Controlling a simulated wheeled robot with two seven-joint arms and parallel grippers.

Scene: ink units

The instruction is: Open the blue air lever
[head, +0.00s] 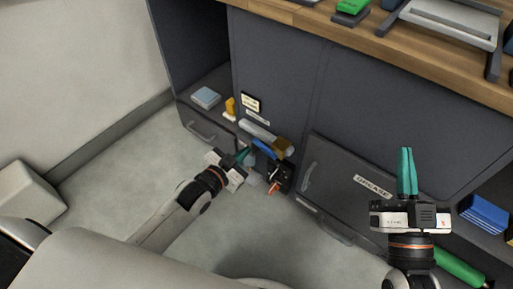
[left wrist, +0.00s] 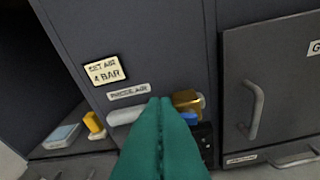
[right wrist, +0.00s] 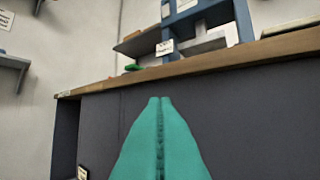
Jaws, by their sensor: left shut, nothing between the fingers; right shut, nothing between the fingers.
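The blue lever (head: 264,148) is low on the dark cabinet front, just below a grey cylinder (head: 256,130) and beside a brass-coloured block (head: 283,147). In the left wrist view, part of the blue lever (left wrist: 189,117) shows right of the fingertips, below the brass block (left wrist: 187,99); the fingers hide some of this area. My left gripper (head: 244,155) is shut and empty, its green fingertips just left of the lever; I cannot tell whether they touch it. My right gripper (head: 405,150) is shut and empty, raised in front of the cabinet, far right of the lever.
A "SET AIR 4 BAR" sign (left wrist: 106,70) and a "PRESS AIR" label (left wrist: 128,92) are on the panel. An orange-red part (head: 273,188) sits below the lever. A "GREASE" door (head: 345,205) with a handle is to the right. Open floor (head: 215,240) lies in front.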

